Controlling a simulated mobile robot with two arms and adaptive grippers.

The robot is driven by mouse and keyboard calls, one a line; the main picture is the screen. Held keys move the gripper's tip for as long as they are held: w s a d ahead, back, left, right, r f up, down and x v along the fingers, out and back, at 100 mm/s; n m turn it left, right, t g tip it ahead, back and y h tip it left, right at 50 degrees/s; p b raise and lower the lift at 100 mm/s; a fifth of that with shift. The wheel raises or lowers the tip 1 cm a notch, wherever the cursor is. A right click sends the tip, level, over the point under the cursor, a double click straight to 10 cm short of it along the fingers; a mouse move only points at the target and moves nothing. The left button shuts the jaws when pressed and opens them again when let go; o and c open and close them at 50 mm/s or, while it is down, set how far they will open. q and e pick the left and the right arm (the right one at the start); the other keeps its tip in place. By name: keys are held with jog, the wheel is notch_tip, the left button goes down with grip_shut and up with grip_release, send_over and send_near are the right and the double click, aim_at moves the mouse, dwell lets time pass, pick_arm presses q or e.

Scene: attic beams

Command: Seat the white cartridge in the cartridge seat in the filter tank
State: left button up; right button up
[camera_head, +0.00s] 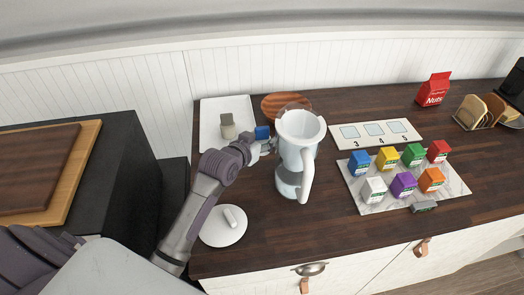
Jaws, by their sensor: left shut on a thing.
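The filter tank (290,182) is a tall clear and white pitcher standing upright on the dark counter, open at the top, its white handle to the right. My left gripper (267,147) is at the tank's left side, just below the rim. It is shut on a small pale thing (256,151), which looks like the white cartridge but is mostly hidden by the fingers. The held thing is outside the tank; whether it touches the wall I cannot tell. The cartridge seat inside is not clearly visible. My right gripper is not in view.
A white round lid (218,236) lies in front. Right are a numbered board (348,145) and a marble board (452,187) with several coloured cartons. Counter between tank and marble board is clear.

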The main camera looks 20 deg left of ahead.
pick_arm(q)
jog(key=shift+f, duration=2.85)
jog(key=shift+f, duration=0.15)
jog(key=o, duration=0.9)
